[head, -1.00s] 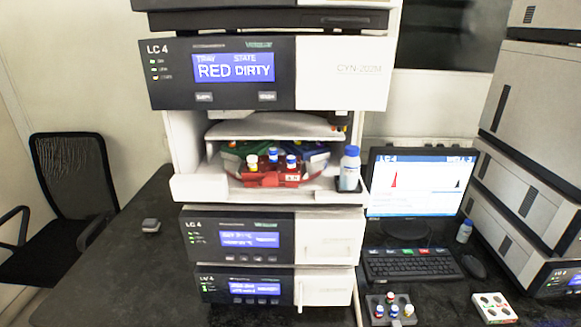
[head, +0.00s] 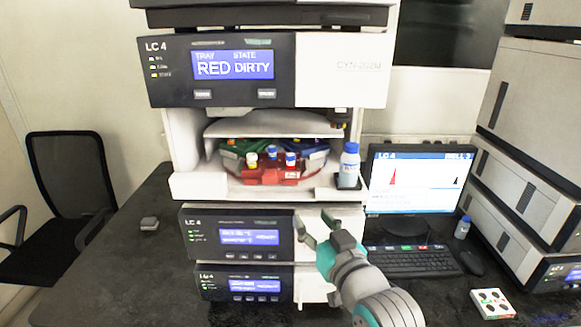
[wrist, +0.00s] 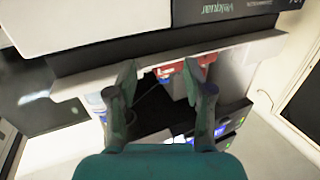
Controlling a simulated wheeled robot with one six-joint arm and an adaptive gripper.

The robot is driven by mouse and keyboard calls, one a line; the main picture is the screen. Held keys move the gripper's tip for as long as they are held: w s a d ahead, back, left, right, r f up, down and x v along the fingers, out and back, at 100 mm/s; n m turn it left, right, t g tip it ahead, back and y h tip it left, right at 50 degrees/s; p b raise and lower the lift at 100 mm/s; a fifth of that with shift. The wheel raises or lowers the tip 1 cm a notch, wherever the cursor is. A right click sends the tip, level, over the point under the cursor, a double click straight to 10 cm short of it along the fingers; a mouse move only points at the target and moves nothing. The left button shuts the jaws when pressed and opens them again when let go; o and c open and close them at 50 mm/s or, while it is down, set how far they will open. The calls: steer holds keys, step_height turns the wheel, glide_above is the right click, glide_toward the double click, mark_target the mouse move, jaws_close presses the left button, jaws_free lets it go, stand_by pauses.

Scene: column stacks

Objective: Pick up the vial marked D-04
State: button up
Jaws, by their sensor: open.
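Several small capped vials stand in the red tray segment (head: 270,177) inside the open LC 4 bay: a pale-capped vial (head: 252,160) at left and two blue-capped vials, one in the middle (head: 273,154) and one at right (head: 290,159). Their markings are too small to read, so I cannot tell which is D-04. My gripper (head: 316,227) is open and empty, below and right of the red segment, in front of the lower LC 4 module. In the wrist view, my gripper (wrist: 160,80) shows spread fingers, with a red part (wrist: 174,68) partly visible beyond them.
A blue-capped bottle (head: 349,165) stands at the bay's right edge. The display (head: 233,66) reads RED DIRTY. The bench left of the stack is mostly clear.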

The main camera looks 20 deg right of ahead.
glide_toward(292, 159)
steer(key=f, duration=0.1)
steer(key=w, duration=1.1)
steer(key=shift+w+a+r, duration=0.1)
steer(key=shift+a+r, duration=0.15)
steer(key=shift+r, duration=0.1)
steer(key=c, duration=0.9)
